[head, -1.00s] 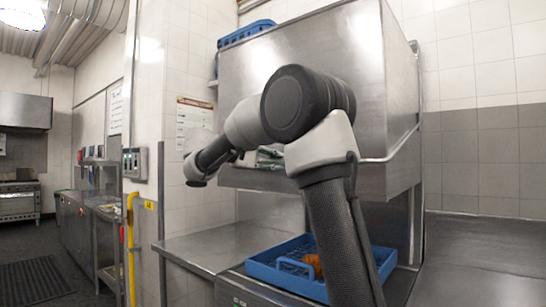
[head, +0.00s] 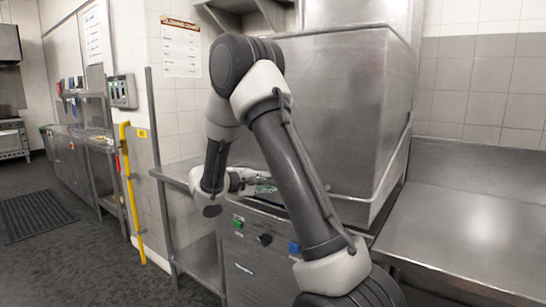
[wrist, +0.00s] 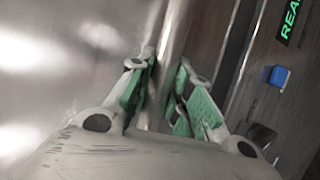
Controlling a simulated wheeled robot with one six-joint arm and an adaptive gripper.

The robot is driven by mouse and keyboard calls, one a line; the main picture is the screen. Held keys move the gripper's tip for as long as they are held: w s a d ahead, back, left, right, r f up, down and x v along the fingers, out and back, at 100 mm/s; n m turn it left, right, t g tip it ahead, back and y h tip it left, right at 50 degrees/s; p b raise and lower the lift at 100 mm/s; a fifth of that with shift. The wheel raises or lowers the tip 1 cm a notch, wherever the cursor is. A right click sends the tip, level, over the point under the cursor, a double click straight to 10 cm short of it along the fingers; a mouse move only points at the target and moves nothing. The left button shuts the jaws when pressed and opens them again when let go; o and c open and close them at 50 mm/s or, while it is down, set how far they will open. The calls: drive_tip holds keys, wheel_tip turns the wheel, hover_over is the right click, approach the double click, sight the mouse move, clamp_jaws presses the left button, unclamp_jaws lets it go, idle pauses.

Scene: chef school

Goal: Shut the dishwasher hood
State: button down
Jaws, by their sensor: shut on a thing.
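The steel dishwasher hood (head: 335,105) is low, its lower edge down near the level of the machine's front panel (head: 250,262). My arm crosses in front and hides part of that edge. My gripper (head: 264,187) is at the hood's lower front edge, partly hidden behind my arm. In the wrist view my gripper (wrist: 162,92) has its green-padded fingers on either side of the hood's handle bar (wrist: 175,35) and is shut on it. I cannot tell whether a thin gap remains under the hood.
A steel counter (head: 460,215) lies to the right, clear. A narrow steel table (head: 182,172) stands left of the machine. A yellow pipe (head: 130,190) runs up the wall end. The front panel has green, black and blue buttons. Open floor (head: 95,255) lies at the left.

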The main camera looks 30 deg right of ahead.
wheel_tip(320, 180, down, 6)
drive_tip(key=shift+s+f, duration=0.1)
drive_tip(key=shift+f, duration=0.05)
idle(0.4)
drive_tip(key=c, duration=1.3)
unclamp_jaws()
drive_tip(key=a+r, duration=0.2)
drive_tip(key=a, duration=0.9)
drive_tip(key=shift+w+a, duration=0.4)
drive_tip(key=shift+r, duration=0.1)
